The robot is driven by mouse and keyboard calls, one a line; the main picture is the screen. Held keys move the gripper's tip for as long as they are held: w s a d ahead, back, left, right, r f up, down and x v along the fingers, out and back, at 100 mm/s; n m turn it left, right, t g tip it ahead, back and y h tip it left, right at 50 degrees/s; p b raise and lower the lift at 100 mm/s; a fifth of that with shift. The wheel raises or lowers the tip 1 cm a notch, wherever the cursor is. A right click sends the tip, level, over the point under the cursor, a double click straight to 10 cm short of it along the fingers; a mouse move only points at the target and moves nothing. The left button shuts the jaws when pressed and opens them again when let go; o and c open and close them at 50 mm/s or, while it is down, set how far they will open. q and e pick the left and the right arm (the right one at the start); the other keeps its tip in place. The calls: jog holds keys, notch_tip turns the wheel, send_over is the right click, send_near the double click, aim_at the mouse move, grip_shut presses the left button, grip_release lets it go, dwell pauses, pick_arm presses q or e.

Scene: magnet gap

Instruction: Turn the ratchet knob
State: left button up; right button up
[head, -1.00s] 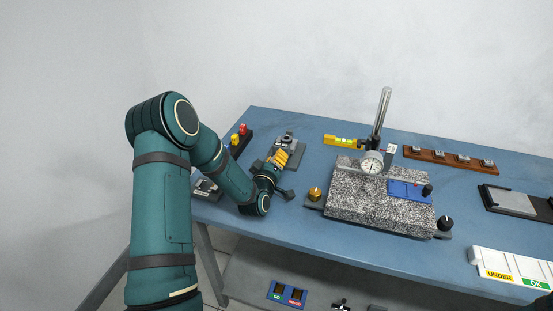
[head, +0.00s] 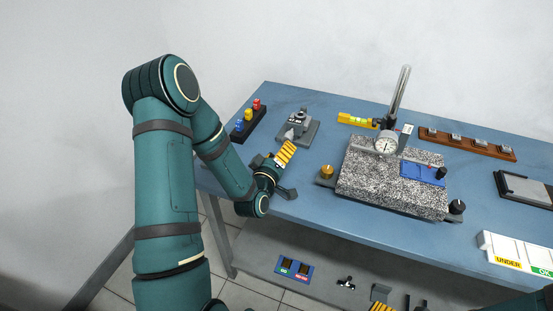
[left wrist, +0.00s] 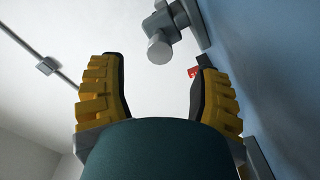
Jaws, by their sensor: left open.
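The ratchet knob (left wrist: 160,48) is a pale grey cylinder on the end of a small grey device (left wrist: 182,17) in the left wrist view. In the head view that grey device (head: 298,126) stands on its base at the table's back left; its knob is too small to make out there. My left gripper (head: 291,144), with yellow ribbed fingers, is just in front of the device. In the left wrist view the left gripper (left wrist: 158,64) is open and empty, and the knob shows between and beyond its fingertips, apart from them. Yellow fingers, likely my right gripper (head: 382,307), barely show at the bottom edge.
A dark rack with red, yellow and blue knobs (head: 248,121) stands left of the device. A granite plate (head: 390,190) with a dial gauge (head: 386,145) and a brass knob (head: 327,171) is to the right. A yellow level (head: 357,121) lies behind. The blue tabletop (head: 310,205) is clear in front.

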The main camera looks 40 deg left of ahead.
pick_arm(q)
jog(key=shift+v, duration=1.65)
